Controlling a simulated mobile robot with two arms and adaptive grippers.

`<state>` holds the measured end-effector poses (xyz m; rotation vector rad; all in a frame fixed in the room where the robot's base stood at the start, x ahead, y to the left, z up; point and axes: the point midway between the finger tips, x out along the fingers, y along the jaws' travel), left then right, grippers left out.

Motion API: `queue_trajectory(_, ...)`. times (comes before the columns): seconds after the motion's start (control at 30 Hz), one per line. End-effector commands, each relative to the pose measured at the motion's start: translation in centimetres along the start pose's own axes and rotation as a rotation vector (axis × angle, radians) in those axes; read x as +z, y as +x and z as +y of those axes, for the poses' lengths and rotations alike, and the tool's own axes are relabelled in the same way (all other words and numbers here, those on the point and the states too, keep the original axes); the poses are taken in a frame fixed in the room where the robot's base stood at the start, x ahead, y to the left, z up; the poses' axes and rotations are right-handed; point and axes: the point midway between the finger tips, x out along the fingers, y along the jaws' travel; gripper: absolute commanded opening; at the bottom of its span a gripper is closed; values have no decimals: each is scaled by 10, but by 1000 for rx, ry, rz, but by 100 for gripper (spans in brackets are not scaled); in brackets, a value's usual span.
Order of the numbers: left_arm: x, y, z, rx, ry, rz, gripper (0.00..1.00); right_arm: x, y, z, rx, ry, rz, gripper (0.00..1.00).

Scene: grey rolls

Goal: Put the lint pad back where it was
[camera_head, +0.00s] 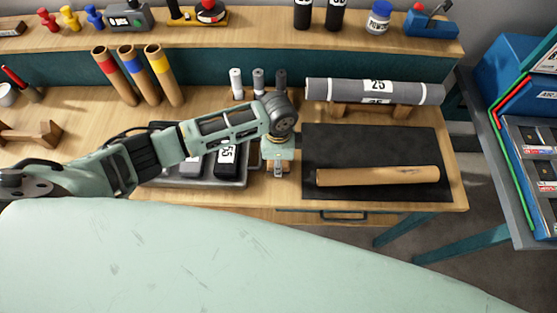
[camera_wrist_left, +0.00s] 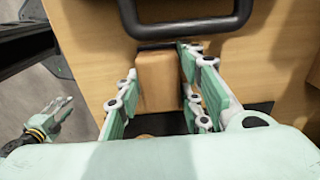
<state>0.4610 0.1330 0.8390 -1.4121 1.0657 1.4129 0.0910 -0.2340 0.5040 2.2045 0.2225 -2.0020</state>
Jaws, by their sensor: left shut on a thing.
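My left gripper (camera_head: 278,170) is over the front edge of the bench, between the weights tray and the black mat. In the left wrist view its two fingers (camera_wrist_left: 155,90) are shut on a small light-brown wooden block with a dark edge, which I take to be the lint pad (camera_wrist_left: 158,82). In the head view I cannot make out the pad at the gripper. Another gripper, apparently my right one (camera_wrist_left: 52,118), shows low at the left of the wrist view; its opening is unclear.
A tray (camera_head: 190,182) with dark weights is on the left. A drawer handle (camera_head: 343,216) juts from the front.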

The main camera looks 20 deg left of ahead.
Motion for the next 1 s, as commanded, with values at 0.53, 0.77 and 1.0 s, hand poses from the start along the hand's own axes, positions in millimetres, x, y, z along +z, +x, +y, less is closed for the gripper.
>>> queue_trajectory(0.53, 0, 2, 0, 0, 0, 0, 53, 2, 0, 4, 5, 1, -3, 40)
queue_trajectory(0.77, -1, -15, -1, -2, 0, 3, 53, 3, 2, 4, 4, 0, -4, 40)
queue_trajectory(1.0, -1, -67, -2, -5, 1, 3, 53, 4, 8, 0, 0, 0, -5, 40)
